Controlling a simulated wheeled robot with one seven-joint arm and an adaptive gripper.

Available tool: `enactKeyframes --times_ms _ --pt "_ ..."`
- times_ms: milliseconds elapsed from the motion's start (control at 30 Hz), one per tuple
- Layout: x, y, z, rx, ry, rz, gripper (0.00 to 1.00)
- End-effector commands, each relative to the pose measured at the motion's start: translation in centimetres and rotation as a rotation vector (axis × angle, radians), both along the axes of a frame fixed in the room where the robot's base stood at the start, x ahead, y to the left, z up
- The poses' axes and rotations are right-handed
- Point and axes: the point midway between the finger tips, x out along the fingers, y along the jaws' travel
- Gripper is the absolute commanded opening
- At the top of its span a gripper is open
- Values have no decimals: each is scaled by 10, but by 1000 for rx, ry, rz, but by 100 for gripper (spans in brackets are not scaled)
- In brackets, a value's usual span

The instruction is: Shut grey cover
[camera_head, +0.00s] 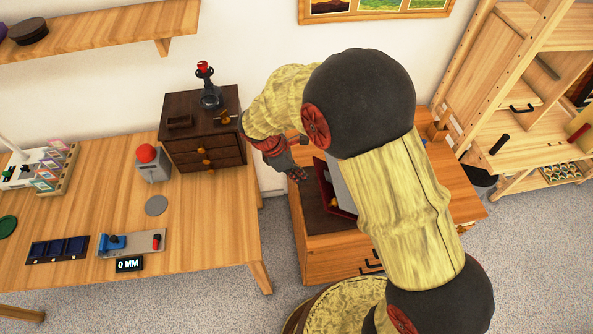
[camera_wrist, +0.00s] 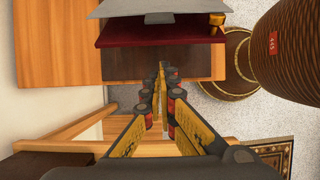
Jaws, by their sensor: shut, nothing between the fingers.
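The grey cover (camera_head: 341,183) shows as a pale tilted panel at a dark red box (camera_head: 323,187), partly hidden behind my arm. In the wrist view the grey cover (camera_wrist: 175,8) spans the top edge, and the dark red box (camera_wrist: 150,37) lies just below it in the picture. The cover's far part is cut off there. My gripper (camera_head: 297,175) is shut and empty, to the left of the box. In the wrist view its fingertips (camera_wrist: 158,72) point toward the box and are apart from the cover.
The box stands on a wooden cabinet (camera_head: 318,268) with drawers. A wooden table (camera_head: 205,235) on the left holds a small dark chest (camera_head: 205,130) and a red-button box (camera_head: 151,165). A wooden shelf unit (camera_head: 520,90) stands right. A round woven basket (camera_wrist: 235,50) is on the floor.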

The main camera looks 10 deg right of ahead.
Motion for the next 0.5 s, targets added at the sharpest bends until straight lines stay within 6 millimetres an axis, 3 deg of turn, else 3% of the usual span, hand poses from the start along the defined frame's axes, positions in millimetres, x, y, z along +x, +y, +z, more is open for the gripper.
enactKeyframes --times_ms 233,300,500 --pt "-1 -20 -47 -1 2 -3 0" --pt "1 -28 -31 2 -5 -3 0" --pt "0 -43 -17 1 -2 -2 0"
